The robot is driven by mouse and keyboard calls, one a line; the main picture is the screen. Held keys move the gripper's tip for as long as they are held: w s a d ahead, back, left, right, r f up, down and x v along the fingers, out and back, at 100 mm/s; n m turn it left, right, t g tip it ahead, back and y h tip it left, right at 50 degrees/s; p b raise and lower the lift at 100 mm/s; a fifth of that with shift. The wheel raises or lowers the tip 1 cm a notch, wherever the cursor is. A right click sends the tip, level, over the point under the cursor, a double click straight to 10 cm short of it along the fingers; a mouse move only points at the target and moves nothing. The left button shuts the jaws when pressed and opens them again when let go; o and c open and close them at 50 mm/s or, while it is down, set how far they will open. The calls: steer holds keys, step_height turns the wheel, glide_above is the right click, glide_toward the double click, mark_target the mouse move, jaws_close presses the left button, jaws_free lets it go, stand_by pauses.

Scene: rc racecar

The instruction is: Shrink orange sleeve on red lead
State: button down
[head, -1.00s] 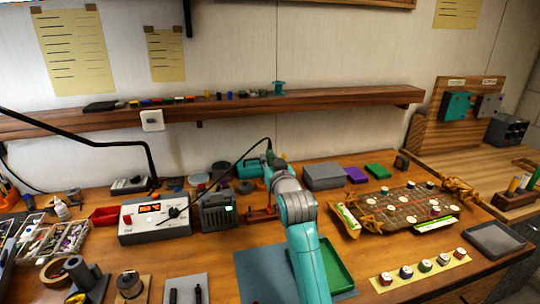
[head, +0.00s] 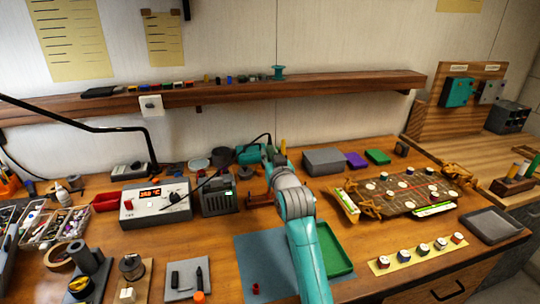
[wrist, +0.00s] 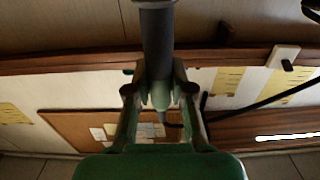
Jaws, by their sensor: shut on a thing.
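My gripper (wrist: 160,95) is shut on a dark grey, round-bodied tool (wrist: 158,40) in the wrist view. The tool runs up out of the picture and its greenish end shows between the fingers. In the head view my arm hides most of the gripper, beside a teal body (head: 250,154) with a black cord, at the back of the bench. I cannot tell whether that is the held tool. The car chassis (head: 402,204) sits on the bench at right, with a thin red line (head: 410,186) across it, perhaps the red lead. I cannot make out the orange sleeve.
A green tray (head: 334,252) lies on a blue-grey mat (head: 262,262). A grey tray (head: 494,226) is at right. A wooden shelf (head: 340,86) spans the wall.

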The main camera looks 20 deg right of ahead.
mark_target(270, 137)
steer(key=shift+f, duration=0.45)
stand_by(0.4)
steer(key=shift+r, duration=0.1)
stand_by(4.1)
step_height(270, 137, up, 7)
steer(key=s, duration=0.1)
stand_by(0.9)
stand_by(0.4)
